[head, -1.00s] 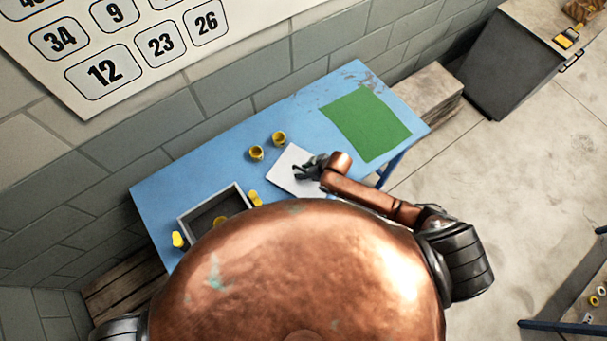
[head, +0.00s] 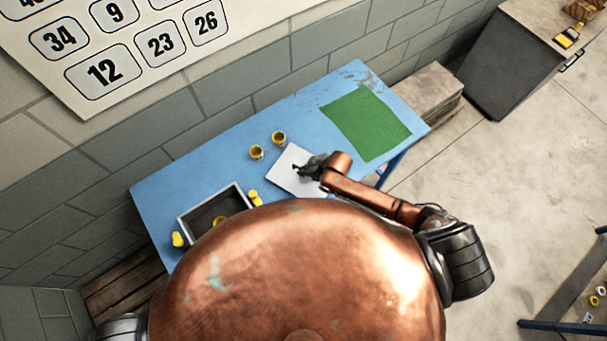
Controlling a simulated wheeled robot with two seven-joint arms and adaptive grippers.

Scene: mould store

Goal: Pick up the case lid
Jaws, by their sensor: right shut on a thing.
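The case lid, seemingly the flat white square panel (head: 289,172), lies on or just above the blue table near its middle. My right gripper (head: 305,168) is over the right part of the panel and shut on it. The fingers are small and dark here, and my arm and gripper cover the panel's right side. Whether the panel is clear of the table, I cannot tell. My left gripper is not in view.
The blue table (head: 180,186) stands along a block wall. Left of the panel is a grey open case (head: 183,220) with a yellow item inside. Two yellow cups (head: 278,138) stand behind the panel. More yellow pieces (head: 178,239) lie by the case. A green mat (head: 365,122) lies at right.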

